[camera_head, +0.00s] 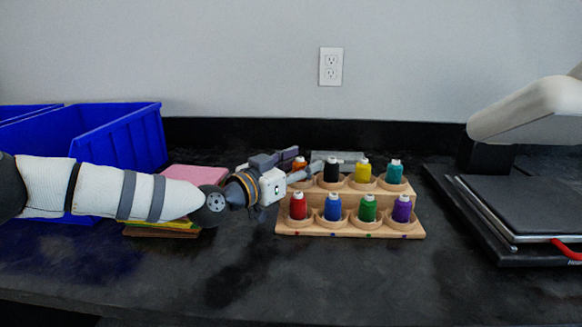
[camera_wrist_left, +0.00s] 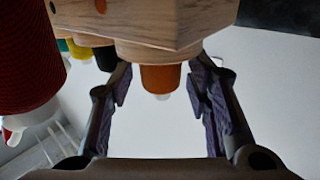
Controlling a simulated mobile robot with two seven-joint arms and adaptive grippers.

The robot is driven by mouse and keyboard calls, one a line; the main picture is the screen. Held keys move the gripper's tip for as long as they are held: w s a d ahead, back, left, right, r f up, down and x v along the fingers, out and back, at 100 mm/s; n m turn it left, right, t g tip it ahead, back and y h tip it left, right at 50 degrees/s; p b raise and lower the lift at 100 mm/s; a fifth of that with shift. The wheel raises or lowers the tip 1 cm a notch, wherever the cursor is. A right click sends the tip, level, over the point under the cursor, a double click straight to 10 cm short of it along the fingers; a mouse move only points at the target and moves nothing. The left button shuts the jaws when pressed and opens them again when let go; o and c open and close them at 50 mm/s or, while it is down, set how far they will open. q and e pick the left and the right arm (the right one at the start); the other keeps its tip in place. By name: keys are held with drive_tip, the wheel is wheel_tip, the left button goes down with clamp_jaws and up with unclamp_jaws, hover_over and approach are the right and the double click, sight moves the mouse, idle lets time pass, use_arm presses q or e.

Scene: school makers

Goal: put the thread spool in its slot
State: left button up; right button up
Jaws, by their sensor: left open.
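The orange thread spool (camera_head: 300,161) stands in the back row of the wooden rack (camera_head: 350,232), at its left end. In the left wrist view the orange spool (camera_wrist_left: 162,78) is between my open fingers, with a gap on each side. The rack (camera_wrist_left: 185,22) fills the top of that view, its picture inverted. My left gripper (camera_head: 303,165) reaches in from the left and partly hides the orange spool. The orange spool's lower part and its slot are hidden, so how deep it sits cannot be told.
The red spool (camera_head: 298,206) stands in front of the orange one, close to my gripper; black (camera_head: 331,171), yellow and teal stand to the right. Blue bins (camera_head: 120,135) and a stack of coloured sheets (camera_head: 195,175) lie left. A dark flat machine (camera_head: 525,205) stands right. The front counter is clear.

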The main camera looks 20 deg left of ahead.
use_arm(q)
drive_tip(key=p+v, duration=0.1)
drive_tip(key=v, duration=1.1)
drive_tip(key=shift+r+p, duration=0.2)
drive_tip(key=shift+p, duration=0.15)
use_arm(e)
drive_tip(key=shift+v, duration=1.1)
drive_tip(key=shift+w, duration=0.15)
